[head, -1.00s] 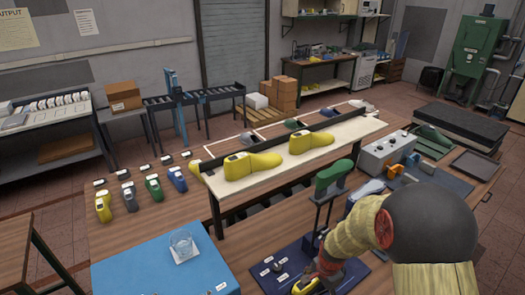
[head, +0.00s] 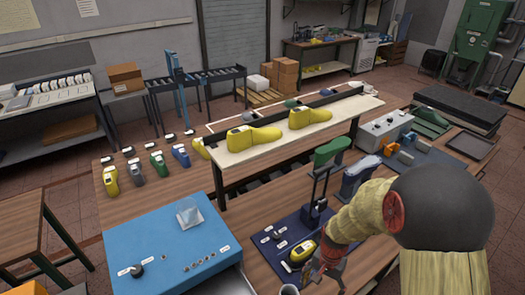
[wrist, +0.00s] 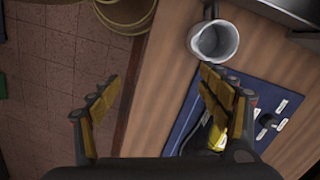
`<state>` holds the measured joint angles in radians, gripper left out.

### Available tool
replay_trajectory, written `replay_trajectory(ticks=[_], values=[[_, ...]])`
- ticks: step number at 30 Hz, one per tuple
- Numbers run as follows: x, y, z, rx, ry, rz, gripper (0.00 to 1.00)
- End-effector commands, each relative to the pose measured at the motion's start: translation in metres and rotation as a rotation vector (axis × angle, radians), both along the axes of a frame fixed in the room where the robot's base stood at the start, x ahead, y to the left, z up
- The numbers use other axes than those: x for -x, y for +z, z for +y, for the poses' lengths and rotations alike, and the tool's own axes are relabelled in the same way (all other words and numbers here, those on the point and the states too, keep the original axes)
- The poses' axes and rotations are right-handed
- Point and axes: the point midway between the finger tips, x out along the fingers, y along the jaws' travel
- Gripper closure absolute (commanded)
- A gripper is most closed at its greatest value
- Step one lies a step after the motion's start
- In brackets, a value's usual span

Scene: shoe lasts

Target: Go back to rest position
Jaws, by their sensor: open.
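My gripper (head: 327,268) is at the front right in the head view, beside a small yellow shoe last (head: 300,252) on the dark blue board (head: 262,246). In the wrist view my gripper (wrist: 160,95) has its two yellow-padded fingers wide apart with nothing between them. Below the gap are the table edge and the tiled floor. The right finger partly covers the blue board. The yellow last is mostly hidden in that view.
A grey cup (wrist: 213,42) stands beside the blue board, close to the right finger. A green last (head: 331,152) sits on a stand behind the board. Two yellow lasts lie on the raised white shelf (head: 365,106).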

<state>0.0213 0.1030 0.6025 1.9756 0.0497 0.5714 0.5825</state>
Motion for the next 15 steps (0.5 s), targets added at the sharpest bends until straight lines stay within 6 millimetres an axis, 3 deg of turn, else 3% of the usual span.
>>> replay_trajectory(ticks=[15], values=[[0.062,0.108,0.000,-0.010,0.500,-0.129,0.22]])
